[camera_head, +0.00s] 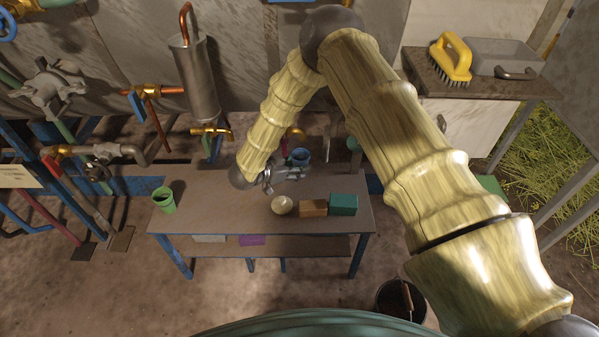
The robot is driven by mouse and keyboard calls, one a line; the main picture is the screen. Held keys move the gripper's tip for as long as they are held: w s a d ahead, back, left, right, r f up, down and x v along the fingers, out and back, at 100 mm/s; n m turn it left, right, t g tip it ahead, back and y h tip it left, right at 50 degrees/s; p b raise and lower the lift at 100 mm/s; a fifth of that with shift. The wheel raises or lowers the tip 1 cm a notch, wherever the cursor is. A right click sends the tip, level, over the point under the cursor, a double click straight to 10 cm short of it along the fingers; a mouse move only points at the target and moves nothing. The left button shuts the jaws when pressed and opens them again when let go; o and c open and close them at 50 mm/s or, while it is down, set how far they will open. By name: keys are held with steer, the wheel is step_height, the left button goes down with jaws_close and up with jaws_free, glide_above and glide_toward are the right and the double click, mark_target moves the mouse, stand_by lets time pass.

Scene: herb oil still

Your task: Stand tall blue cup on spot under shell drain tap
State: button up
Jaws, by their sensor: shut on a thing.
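The blue cup (299,156) is at the back of the workbench, right of centre, partly hidden by my gripper. My gripper (294,171) is shut on it from the near left side. The cup looks roughly upright; I cannot tell whether its base touches the bench. A brass tap (210,130) sits below the upright grey metal cylinder (197,85), to the left of the cup; it may be the shell drain tap. Another brass fitting (294,132) shows just behind the cup. No marked spot can be made out.
The workbench (215,215) also holds a green cup (164,199) at left, a pale bowl (282,205), a brown block (313,208) and a green box (343,204). Its left middle is clear. A black bucket (393,299) stands on the floor at right.

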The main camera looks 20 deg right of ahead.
steer(key=shift+w+d, duration=0.15)
steer(key=shift+d, duration=0.1)
steer(key=shift+w+d+f+b, duration=0.1)
steer(key=shift+d+f+b, duration=0.1)
steer(key=shift+f, duration=0.7)
steer(key=shift+d+f+b, duration=0.1)
steer(key=shift+f+b, duration=0.1)
steer(key=shift+f, duration=0.65)
steer(key=shift+f, duration=0.2)
steer(key=o, duration=1.2)
steer(key=shift+c, duration=0.2)
steer(key=shift+r, duration=0.15)
steer(key=shift+a+r, duration=0.15)
steer(key=p+v, duration=0.1)
steer(key=v, duration=1)
steer(key=shift+a+r, duration=0.1)
steer(key=shift+a, duration=0.2)
